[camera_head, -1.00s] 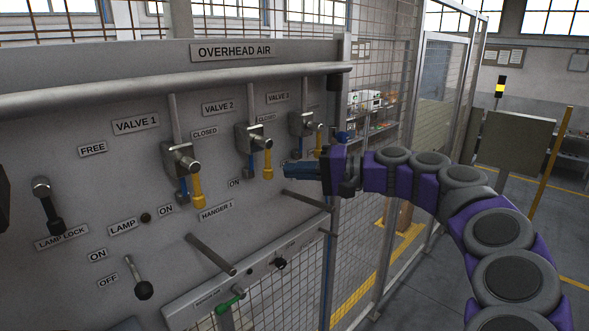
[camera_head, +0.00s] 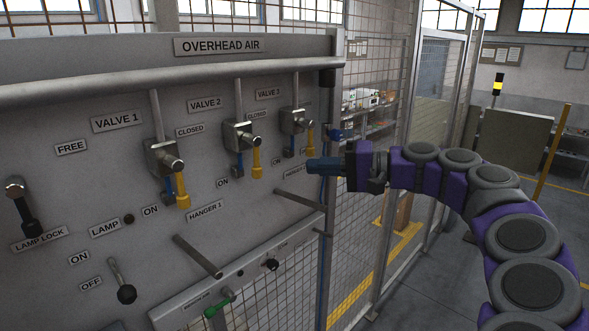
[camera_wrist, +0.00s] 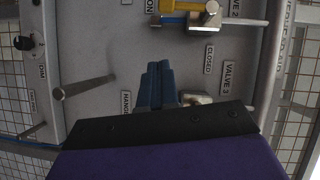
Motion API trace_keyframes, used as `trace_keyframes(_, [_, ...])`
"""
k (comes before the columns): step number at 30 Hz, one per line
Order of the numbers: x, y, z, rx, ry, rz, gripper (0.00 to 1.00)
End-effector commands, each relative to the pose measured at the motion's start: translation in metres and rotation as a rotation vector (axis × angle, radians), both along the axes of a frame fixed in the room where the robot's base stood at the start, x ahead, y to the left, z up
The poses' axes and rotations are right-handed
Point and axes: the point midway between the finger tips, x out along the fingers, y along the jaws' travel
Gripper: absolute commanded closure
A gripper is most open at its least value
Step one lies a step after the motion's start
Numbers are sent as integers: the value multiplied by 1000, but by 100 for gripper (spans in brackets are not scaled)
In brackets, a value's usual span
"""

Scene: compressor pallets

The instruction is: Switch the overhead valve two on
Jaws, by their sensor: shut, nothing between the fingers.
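Valve 2 (camera_head: 240,136) is the middle valve on the grey panel, under its VALVE 2 label (camera_head: 204,104). Its yellow handle (camera_head: 257,164) hangs down beside a blue part (camera_head: 239,165). The CLOSED label (camera_head: 190,131) is at its upper left and an ON label (camera_head: 223,183) is at its lower left. Valve 2 also shows at the top of the wrist view (camera_wrist: 205,19), its yellow handle pointing left. My gripper (camera_head: 312,165) is shut and empty, right of valve 2 and just below valve 3. Its blue fingers (camera_wrist: 155,75) are apart from valve 2 in the wrist view.
Valve 3 (camera_head: 295,120) is close above my gripper and partly hidden in the wrist view. Valve 1 (camera_head: 163,157) is to the left. Hanger rods (camera_head: 198,256) (camera_head: 299,199) stick out below. A pipe (camera_head: 170,78) crosses above. Mesh fencing (camera_head: 375,150) stands right of the panel.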

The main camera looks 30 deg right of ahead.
Motion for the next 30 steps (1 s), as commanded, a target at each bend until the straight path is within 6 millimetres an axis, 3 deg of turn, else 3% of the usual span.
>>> trace_keyframes(6, [-25, -20, 1, -8, -3, -3, 100])
trace_keyframes(16, [-36, -43, 0, -3, 0, 0, 100])
trace_keyframes(30, [-37, -41, 0, -4, -1, 1, 100])
